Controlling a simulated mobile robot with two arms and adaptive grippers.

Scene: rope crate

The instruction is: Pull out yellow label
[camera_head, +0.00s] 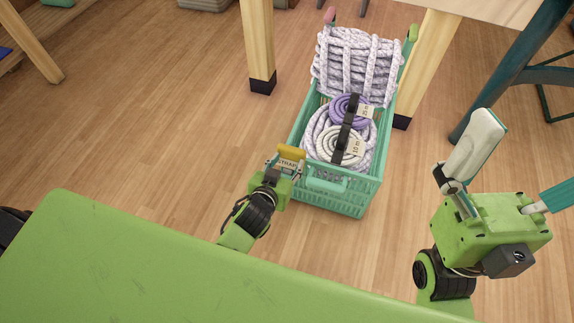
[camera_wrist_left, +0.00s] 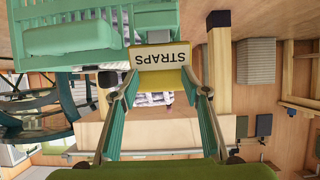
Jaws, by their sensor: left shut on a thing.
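The yellow label (camera_head: 291,152) is at the left side of the teal crate (camera_head: 340,202), near its front corner. Its white face reads STRAPS in the left wrist view (camera_wrist_left: 160,55), where the text is upside down. My left gripper (camera_head: 286,165) is shut on the label, with a fingertip at each side of it. The label overlaps the crate's edge in the wrist view, and I cannot tell whether they touch. My right gripper (camera_head: 530,150) is open and empty, to the right of the crate, with its fingers spread wide.
The crate holds a thick white rope bundle (camera_head: 355,62), a purple coil (camera_head: 347,108) and a white coil (camera_head: 338,145) under a black strap. Wooden table legs (camera_head: 258,45) stand at both sides behind. The wooden floor (camera_head: 170,130) to the left is clear.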

